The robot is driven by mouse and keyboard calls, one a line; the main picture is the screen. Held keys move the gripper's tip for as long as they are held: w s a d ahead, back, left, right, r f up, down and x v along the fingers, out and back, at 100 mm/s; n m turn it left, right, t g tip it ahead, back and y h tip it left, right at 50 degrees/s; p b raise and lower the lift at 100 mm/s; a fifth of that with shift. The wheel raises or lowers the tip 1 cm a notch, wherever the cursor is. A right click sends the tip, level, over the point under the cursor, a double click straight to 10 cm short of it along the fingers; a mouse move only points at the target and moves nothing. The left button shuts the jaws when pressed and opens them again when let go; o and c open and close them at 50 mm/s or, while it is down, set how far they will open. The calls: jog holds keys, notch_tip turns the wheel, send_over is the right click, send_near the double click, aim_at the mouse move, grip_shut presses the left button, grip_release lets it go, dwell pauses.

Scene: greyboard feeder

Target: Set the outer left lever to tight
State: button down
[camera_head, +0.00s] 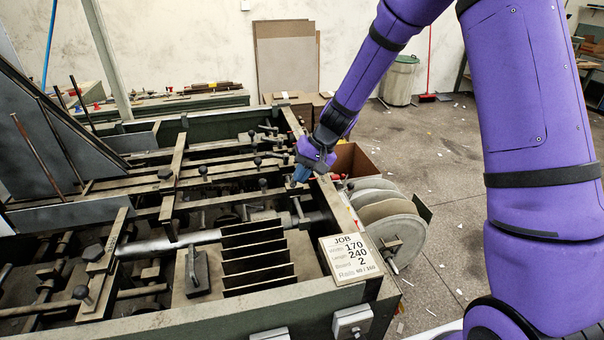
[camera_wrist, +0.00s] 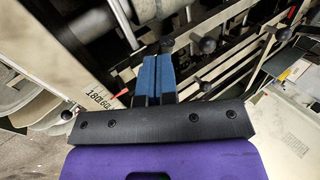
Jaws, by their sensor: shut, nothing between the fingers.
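My gripper (camera_head: 301,174) is over the right side rail of the green feeder machine (camera_head: 200,318), its blue fingers pointing down at the machine. In the wrist view the blue fingers (camera_wrist: 157,78) are together with nothing between them. A dark lever knob (camera_wrist: 167,43) shows just beyond the fingertips; I cannot tell whether they touch. Several black ball-knob levers stand on the machine, among them one mid-machine (camera_head: 203,170), one further right (camera_head: 262,183) and one at the near left (camera_head: 80,292). Which is the outer left lever, and its setting, I cannot tell.
A job card (camera_head: 350,257) reads width 170, length 240, board 2. Disc-shaped rolls (camera_head: 390,222) stand right of the machine. A cardboard box (camera_head: 353,160) is behind my gripper. The wrist view shows a scale (camera_wrist: 100,97) with a red pointer (camera_wrist: 120,93).

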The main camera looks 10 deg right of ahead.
jog(key=shift+a+m+t, duration=0.25)
jog(key=shift+m+t, duration=0.05)
jog(key=shift+m, duration=0.3)
jog(key=m, duration=0.1)
jog(key=a+m+t, duration=0.1)
jog(key=shift+s+m+h, duration=0.1)
jog(key=shift+m+h, duration=0.2)
jog(key=shift+m, duration=0.1)
jog(key=a+m+t, duration=0.1)
jog(key=m, duration=0.1)
jog(key=shift+m+h, duration=0.3)
jog(key=shift+h, duration=0.1)
jog(key=shift+w+a+m+t+h, duration=0.45)
jog(key=shift+m+h, duration=0.15)
jog(key=shift+m, duration=0.75)
jog(key=shift+w+a+m+t+h, duration=0.35)
jog(key=shift+m+t+h, duration=0.2)
jog(key=shift+m, duration=0.75)
jog(key=shift+w+a+m+t+h, duration=0.4)
jog(key=shift+m+h, duration=0.25)
jog(key=shift+m, duration=0.7)
